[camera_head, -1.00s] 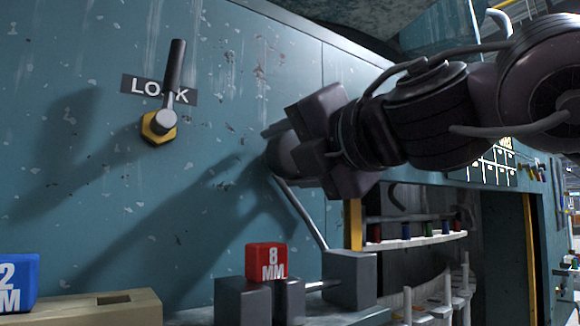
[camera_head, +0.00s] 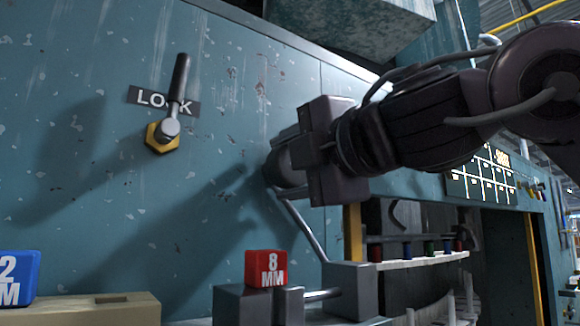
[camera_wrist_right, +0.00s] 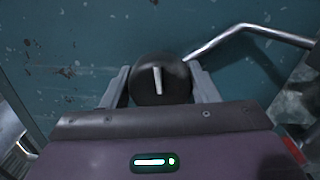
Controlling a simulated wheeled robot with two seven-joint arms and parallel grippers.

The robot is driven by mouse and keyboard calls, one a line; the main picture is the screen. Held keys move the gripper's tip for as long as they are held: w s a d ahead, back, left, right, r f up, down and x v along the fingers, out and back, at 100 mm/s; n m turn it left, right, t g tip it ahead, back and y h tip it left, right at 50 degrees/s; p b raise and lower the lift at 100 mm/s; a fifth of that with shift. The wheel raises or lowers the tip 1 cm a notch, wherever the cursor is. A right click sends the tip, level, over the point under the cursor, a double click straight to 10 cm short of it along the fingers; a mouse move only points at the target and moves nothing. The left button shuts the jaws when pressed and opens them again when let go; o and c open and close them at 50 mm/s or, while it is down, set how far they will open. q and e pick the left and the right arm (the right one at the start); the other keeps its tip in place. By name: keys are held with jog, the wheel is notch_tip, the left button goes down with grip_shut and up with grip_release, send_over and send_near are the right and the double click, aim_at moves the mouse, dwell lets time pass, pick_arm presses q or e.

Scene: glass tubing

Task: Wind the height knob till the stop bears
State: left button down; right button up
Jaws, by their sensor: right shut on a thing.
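My right gripper (camera_head: 290,158) is shut on the height knob (camera_head: 282,170), a dark round knob on the blue-green panel. In the right wrist view the knob (camera_wrist_right: 160,92) sits between the two fingers and its white mark points almost straight up. A bent metal rod (camera_head: 303,230) runs from near the knob down to a grey block (camera_head: 348,288). A thin rod joins that block to a smaller grey stop block (camera_head: 289,304). A red block marked 8 MM (camera_head: 266,268) stands by the stop block; whether they touch is unclear. My left gripper is out of view.
A lever (camera_head: 178,88) on a yellow hex base (camera_head: 160,138) stands nearly upright over the LOCK plate. A blue block (camera_head: 18,278) stands by a beige slotted holder (camera_head: 100,309) at lower left. Shelves with small coloured items (camera_head: 420,248) lie right, below my arm.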

jog(key=shift+f, duration=0.1)
jog(key=o, duration=1)
jog(key=shift+s, duration=0.1)
jog(key=shift+s+d+b, duration=0.3)
jog(key=shift+b, duration=0.05)
jog(key=b+v, duration=0.2)
jog(key=v, duration=0.4)
jog(key=shift+s+d, duration=0.25)
jog(key=shift+s, duration=0.05)
